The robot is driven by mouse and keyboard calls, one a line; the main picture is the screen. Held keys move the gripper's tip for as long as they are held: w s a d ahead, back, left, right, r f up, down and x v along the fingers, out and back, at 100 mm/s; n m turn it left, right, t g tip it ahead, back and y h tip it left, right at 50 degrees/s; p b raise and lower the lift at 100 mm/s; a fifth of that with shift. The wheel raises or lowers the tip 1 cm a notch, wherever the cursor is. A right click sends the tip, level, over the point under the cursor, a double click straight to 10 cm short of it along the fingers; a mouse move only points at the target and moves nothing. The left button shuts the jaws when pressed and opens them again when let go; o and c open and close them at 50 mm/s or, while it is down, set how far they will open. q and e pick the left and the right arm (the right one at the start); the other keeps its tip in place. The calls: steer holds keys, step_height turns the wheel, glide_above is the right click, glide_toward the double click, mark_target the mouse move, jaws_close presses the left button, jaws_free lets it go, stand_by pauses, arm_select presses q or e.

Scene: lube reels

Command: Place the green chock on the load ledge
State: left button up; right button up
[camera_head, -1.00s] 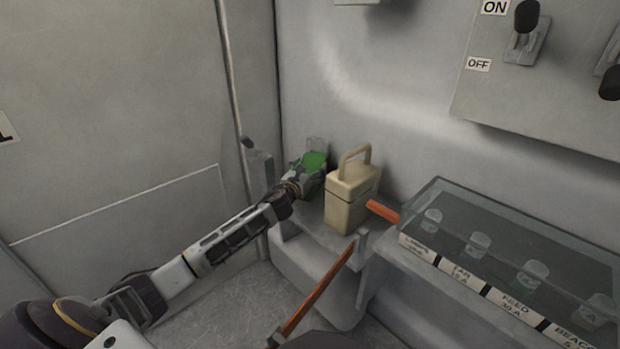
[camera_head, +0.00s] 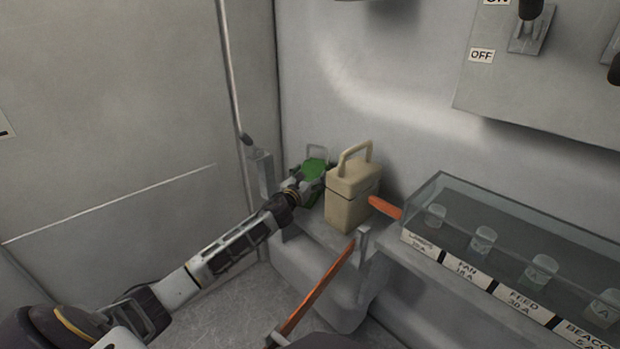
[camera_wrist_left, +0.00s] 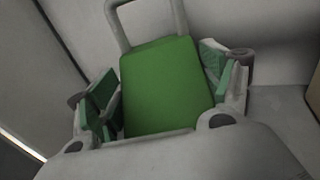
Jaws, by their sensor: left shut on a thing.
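The green chock (camera_head: 314,168) is in my left gripper (camera_head: 306,180), at the back left by the wall corner. In the left wrist view the chock (camera_wrist_left: 165,88) sits between the two fingers of the gripper (camera_wrist_left: 163,95), which are shut on its sides. A grey loop, seemingly its handle, rises beyond it. The grey ledge (camera_head: 325,236) runs under and beside the gripper, left of a beige box. Whether the chock touches the ledge is hidden by the gripper. My right gripper is not in view.
The beige box (camera_head: 349,205) with a handle stands on the ledge, close to the right of my gripper. An orange bar (camera_head: 318,290) slopes in front, and an orange handle (camera_head: 384,207) sticks out right. A glass-topped fuse case (camera_head: 500,245) is at right.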

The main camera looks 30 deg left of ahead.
arm_select(q)
steer(key=shift+r, duration=0.1)
steer(key=o, duration=1.6)
steer(key=shift+o, duration=0.2)
steer(key=shift+s, duration=0.1)
